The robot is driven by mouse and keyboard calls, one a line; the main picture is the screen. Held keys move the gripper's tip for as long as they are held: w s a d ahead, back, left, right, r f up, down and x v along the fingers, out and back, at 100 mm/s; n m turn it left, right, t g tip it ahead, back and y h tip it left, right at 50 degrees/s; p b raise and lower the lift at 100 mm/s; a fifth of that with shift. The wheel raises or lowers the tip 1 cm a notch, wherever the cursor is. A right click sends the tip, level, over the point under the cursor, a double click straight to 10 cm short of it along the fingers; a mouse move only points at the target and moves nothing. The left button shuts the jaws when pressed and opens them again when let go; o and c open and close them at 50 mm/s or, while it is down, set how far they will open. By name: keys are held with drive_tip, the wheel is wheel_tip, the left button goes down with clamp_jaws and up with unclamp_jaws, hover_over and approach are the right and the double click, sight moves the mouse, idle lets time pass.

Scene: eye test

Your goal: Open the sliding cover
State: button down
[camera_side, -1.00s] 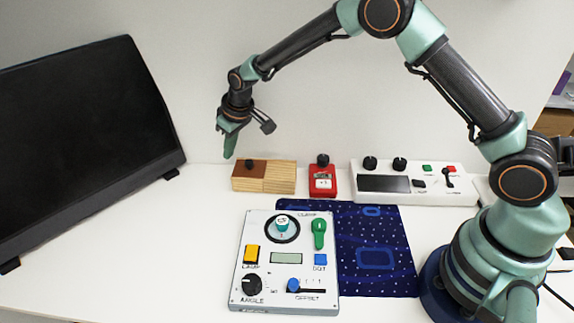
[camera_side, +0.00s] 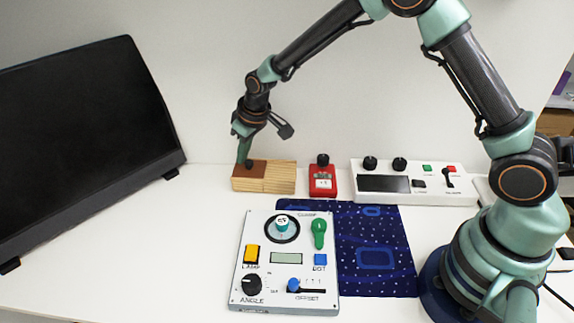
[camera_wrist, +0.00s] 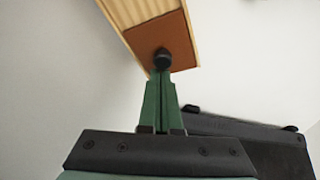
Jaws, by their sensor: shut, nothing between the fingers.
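A light wooden box (camera_side: 281,178) stands on the table near the wall, with a red-brown sliding cover (camera_side: 257,171) over its left part. In the wrist view the brown cover (camera_wrist: 173,37) lies on the ribbed wooden box (camera_wrist: 125,10) and carries a round black knob (camera_wrist: 162,59). My gripper (camera_side: 243,161) points down at the left part of the box, its fingertips at the knob. In the wrist view my green fingers (camera_wrist: 161,76) are closed together and empty, their tips right beside the knob. I cannot tell whether they touch it.
A red device (camera_side: 323,181) and a white control box (camera_side: 420,195) stand right of the wooden box. A control panel (camera_side: 272,236) lies in front, partly on a blue mat (camera_side: 399,277). A large black screen (camera_side: 85,140) stands at left.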

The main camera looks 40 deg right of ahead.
sight(255, 160)
drive_tip(key=s+d, duration=0.4)
drive_tip(key=s, duration=0.1)
drive_tip(key=shift+d, duration=0.4)
drive_tip(key=shift+w, duration=0.15)
drive_tip(key=shift+w+a, duration=0.3)
drive_tip(key=shift+w, duration=0.6)
drive_tip(key=shift+w+a, duration=0.3)
drive_tip(key=shift+w, duration=0.6)
drive_tip(key=s+d+r+m, duration=0.1)
drive_tip(key=s+d+r, duration=0.1)
drive_tip(key=s+r, duration=0.55)
drive_tip(key=s+d+r+m, duration=0.1)
drive_tip(key=s+d+r, duration=0.25)
drive_tip(key=r, duration=0.65)
drive_tip(key=s+d+r+m+t, duration=0.1)
drive_tip(key=s+d, duration=0.1)
drive_tip(key=s, duration=1)
drive_tip(key=shift+r+t+h, duration=0.35)
drive_tip(key=shift+t+h, duration=0.05)
